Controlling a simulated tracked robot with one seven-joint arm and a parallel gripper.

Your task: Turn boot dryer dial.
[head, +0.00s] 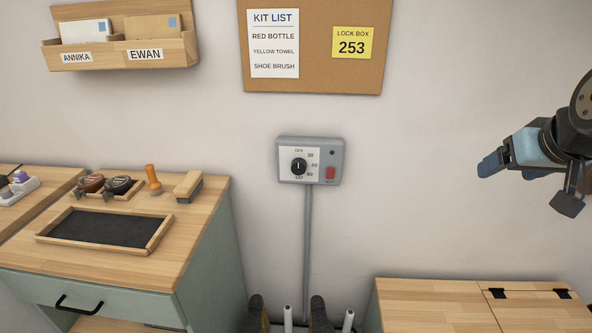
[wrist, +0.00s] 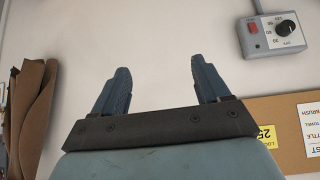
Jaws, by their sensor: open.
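The boot dryer control box (head: 332,150) is a grey box on the wall in the middle of the head view. Its round black dial (head: 299,166) sits on a white plate marked OFF, 30, 60, 90 and 120. The pointer is small; it seems to point up toward OFF. A red switch (head: 330,173) is right of the dial. In the wrist view the dial (wrist: 287,27) shows at the upper right, rotated. My gripper (head: 490,164) is well right of the box, apart from it. Its two blue fingers (wrist: 160,72) are spread and empty.
A grey conduit (head: 307,245) runs down from the box toward boots (head: 319,314) on white posts. A wooden cabinet (head: 202,222) with brushes and a tray stands left, a wooden chest (head: 430,300) lower right. A corkboard (head: 315,84) hangs above. Wall between gripper and box is clear.

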